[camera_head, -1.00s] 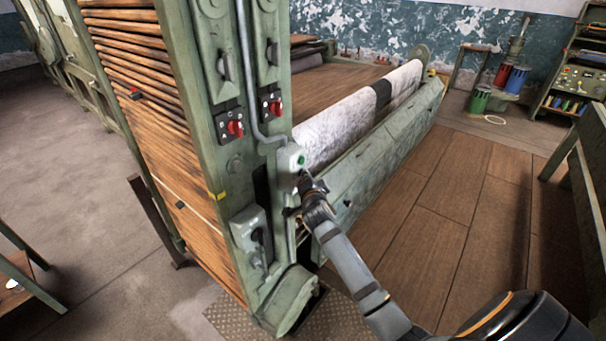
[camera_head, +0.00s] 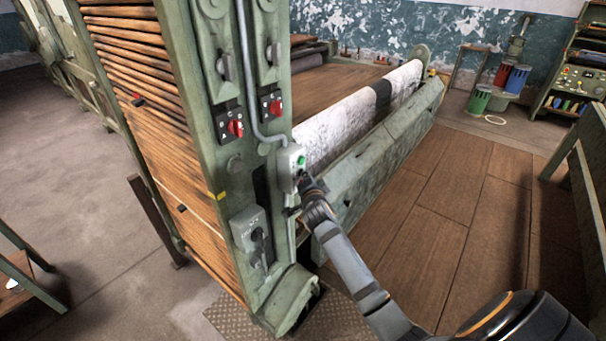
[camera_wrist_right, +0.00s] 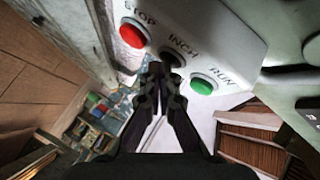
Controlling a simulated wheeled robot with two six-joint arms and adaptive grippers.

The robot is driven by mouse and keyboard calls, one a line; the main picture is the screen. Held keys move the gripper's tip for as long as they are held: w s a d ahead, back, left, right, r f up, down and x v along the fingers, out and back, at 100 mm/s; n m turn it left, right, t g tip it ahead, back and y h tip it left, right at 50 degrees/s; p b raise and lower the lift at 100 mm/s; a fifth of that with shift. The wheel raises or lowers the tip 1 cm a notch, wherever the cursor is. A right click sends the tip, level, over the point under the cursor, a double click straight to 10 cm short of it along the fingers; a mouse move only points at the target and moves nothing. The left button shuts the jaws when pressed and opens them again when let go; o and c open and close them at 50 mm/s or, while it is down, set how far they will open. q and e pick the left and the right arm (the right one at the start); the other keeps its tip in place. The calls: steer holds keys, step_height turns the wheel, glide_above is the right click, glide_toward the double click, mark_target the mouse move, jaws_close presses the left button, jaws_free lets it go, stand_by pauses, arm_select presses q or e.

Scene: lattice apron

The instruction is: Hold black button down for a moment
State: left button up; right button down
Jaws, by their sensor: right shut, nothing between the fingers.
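The black button (camera_wrist_right: 176,58), labelled INCH, sits on a pale control box (camera_wrist_right: 215,30) between a red STOP button (camera_wrist_right: 133,33) and a green RUN button (camera_wrist_right: 203,85). The box (camera_head: 287,166) is on the front post of the green loom in the head view. My right gripper (camera_wrist_right: 159,70) is shut and empty, its fingertips at the black button and partly covering it. I cannot tell whether they touch or press it. In the head view the right gripper (camera_head: 304,182) is at the box's lower right. My left gripper is out of view.
Red rotary switches (camera_head: 235,128) and a grey lever box (camera_head: 250,238) are on the same post. The loom's green front beam (camera_head: 375,165) and white cloth roll (camera_head: 345,125) run off to the back right. The wooden floor (camera_head: 450,210) to the right is clear.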

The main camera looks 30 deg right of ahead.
stand_by(0.7)
steer(key=shift+s+d, duration=0.35)
steer(key=shift+s, duration=0.5)
steer(key=shift+s, duration=0.1)
steer(key=shift+s+d+p, duration=0.15)
steer(key=shift+s+d, duration=0.15)
steer(key=shift+s, duration=0.45)
steer(key=shift+s+d+p, duration=0.1)
steer(key=shift+s+d, duration=0.25)
steer(key=shift+s, duration=0.35)
steer(key=shift+s+d+p, duration=0.15)
steer(key=shift+s+d, duration=0.15)
steer(key=shift+s, duration=0.45)
